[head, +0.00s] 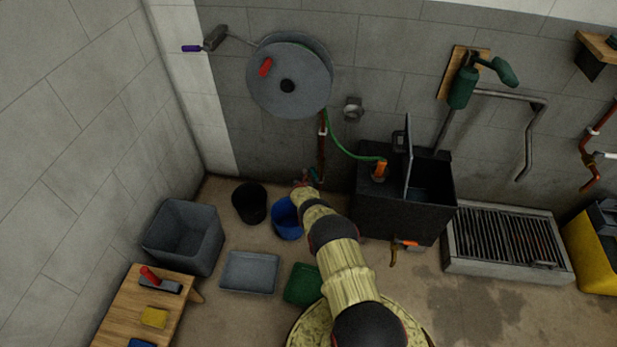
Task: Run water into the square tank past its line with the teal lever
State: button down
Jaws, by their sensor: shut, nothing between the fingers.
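A small teal lever (315,174) shows at the foot of the copper pipe (322,143) on the back wall. My gripper (302,189) is close to it, just below and to the left. It looks shut and empty; whether it touches the lever is unclear. A dark square tank (385,217) stands against the wall to the right, with its lid (408,155) raised. A green hose (345,149) runs from the reel to an orange nozzle (380,170) at the tank's top left. I cannot make out the water level or a line inside.
A blue bucket (286,218) and a black bucket (249,203) stand beside my gripper. A grey tub (183,237), grey tray (249,272) and green container (302,285) are on the floor. An orange-handled drain tap (405,244) is on the tank's front. A floor grate (506,240) lies right.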

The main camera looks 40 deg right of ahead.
jog(key=shift+s+d+r+m+t, duration=0.2)
jog(key=shift+s+d+m+t, duration=0.1)
jog(key=shift+s+m+t, duration=0.1)
dwell(0.4)
